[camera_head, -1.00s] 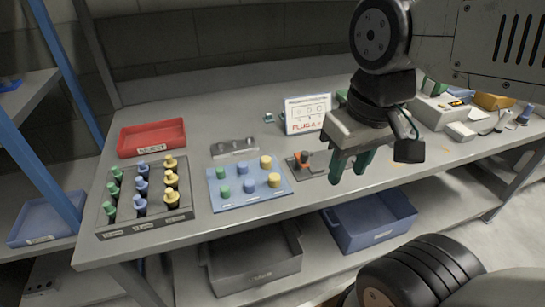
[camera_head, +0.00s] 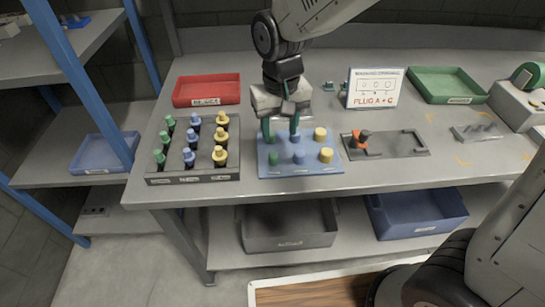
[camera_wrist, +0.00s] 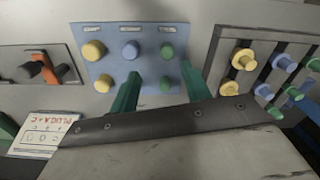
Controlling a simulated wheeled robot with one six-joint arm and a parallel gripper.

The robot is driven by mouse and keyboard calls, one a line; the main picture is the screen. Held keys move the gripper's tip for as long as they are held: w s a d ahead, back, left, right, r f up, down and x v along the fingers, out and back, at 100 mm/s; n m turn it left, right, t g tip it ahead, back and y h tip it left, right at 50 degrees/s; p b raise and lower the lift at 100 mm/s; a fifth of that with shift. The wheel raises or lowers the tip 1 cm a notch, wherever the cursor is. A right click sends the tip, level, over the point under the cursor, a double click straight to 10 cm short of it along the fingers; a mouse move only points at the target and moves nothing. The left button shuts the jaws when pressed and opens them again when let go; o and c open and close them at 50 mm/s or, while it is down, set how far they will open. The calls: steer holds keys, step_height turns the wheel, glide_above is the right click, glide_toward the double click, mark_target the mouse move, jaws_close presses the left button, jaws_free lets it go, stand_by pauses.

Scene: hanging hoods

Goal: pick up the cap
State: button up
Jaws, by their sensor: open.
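Several round caps in green, blue and yellow stand in two rows on a blue board (camera_head: 264,170). The front row has a green cap (camera_head: 273,158), a blue cap (camera_head: 299,157) and a yellow cap (camera_head: 326,155). The back row shows a yellow cap (camera_head: 320,133); its blue cap is partly hidden by a finger. My gripper (camera_head: 280,135) is open over the back left of the board.
Left of the board is a dark rack (camera_head: 165,179) of green, blue and yellow plugs. A red tray (camera_head: 207,91) and a sign (camera_head: 374,88) stand behind. A dark plate with an orange clamp (camera_head: 360,143) lies to the right. A green tray (camera_head: 447,84) is farther right.

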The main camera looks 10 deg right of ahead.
mark_target(274, 154)
steer(key=f, duration=0.3)
steer(key=a+f, duration=0.1)
steer(key=f, duration=0.4)
steer(key=shift+w+a+f, duration=0.15)
steer(key=shift+w+f, duration=0.05)
steer(key=shift+f, duration=0.2)
jaws_close()
